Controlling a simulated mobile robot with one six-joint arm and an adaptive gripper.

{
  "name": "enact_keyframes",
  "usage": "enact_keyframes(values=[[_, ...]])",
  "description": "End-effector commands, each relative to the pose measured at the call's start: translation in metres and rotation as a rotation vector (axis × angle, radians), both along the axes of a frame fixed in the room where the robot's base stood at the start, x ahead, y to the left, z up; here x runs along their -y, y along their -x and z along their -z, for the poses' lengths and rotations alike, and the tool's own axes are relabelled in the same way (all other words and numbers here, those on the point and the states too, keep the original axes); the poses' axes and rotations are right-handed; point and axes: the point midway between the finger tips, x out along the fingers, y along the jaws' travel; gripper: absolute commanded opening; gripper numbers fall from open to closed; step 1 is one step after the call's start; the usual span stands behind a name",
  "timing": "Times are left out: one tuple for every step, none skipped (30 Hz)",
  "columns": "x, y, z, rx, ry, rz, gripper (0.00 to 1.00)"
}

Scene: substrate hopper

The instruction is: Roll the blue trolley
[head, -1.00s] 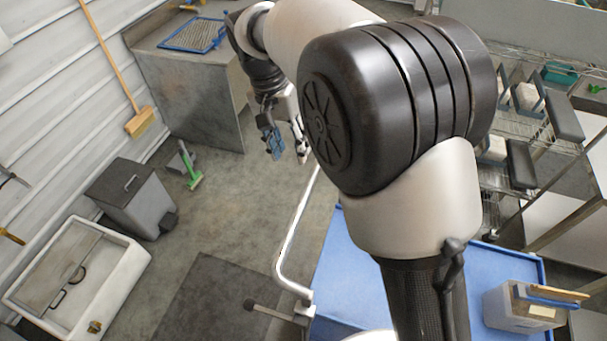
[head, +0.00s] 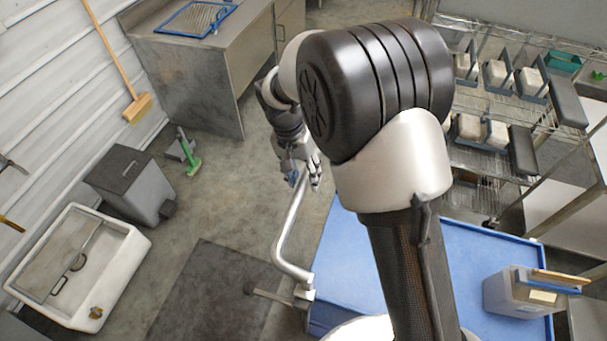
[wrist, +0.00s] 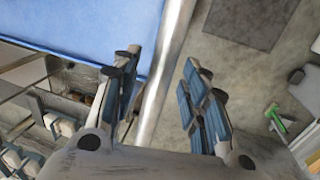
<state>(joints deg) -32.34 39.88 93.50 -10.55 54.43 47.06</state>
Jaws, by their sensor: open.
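The blue trolley (head: 463,243) stands at the lower right in the head view, partly hidden by my arm. Its blue top also shows at the upper left of the wrist view (wrist: 95,28). A bent metal push handle (head: 284,238) rises from its left side. In the wrist view the handle bar (wrist: 160,75) runs between the two finger sides. My gripper (head: 303,182) is open at the upper end of the handle. In the wrist view my gripper's blue-padded fingers (wrist: 158,92) stand apart on either side of the bar, with gaps visible.
A lidded tub (head: 520,296) sits on the trolley's right end. A wire rack (head: 478,180) with several trays stands behind it. A grey bin (head: 130,183), a white sink (head: 112,290) and a dark floor mat (head: 215,300) lie to the left. The floor between is mostly clear.

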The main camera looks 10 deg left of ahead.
Motion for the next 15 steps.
enact_keyframes(values=[[0.0002,-0.0001,0.0004,0.000,0.000,0.000,0.41],[0.0002,-0.0001,0.0004,0.000,0.000,0.000,0.41],[0.0001,-0.0001,0.0003,0.000,0.000,0.000,0.41],[0.0001,-0.0001,0.0003,0.000,0.000,0.000,0.41],[0.0001,-0.0001,0.0002,0.000,0.000,0.000,0.41],[0.0000,0.0000,0.0002,0.000,0.000,0.000,0.41],[0.0000,0.0000,0.0002,0.000,0.000,0.000,0.39],[0.0000,0.0000,0.0001,0.000,0.000,0.000,0.37],[0.0000,0.0000,0.0001,0.000,0.000,0.000,0.34],[0.0000,0.0000,0.0001,0.000,0.000,0.000,0.32],[0.0000,0.0000,0.0001,0.000,0.000,0.000,0.30],[-0.0001,0.0000,0.0000,0.000,0.000,0.000,0.27],[-0.0001,0.0000,0.0000,0.000,0.000,0.000,0.25],[-0.0001,0.0000,0.0000,0.000,0.000,0.000,0.23],[-0.0001,0.0000,-0.0001,0.000,0.000,0.000,0.21]])
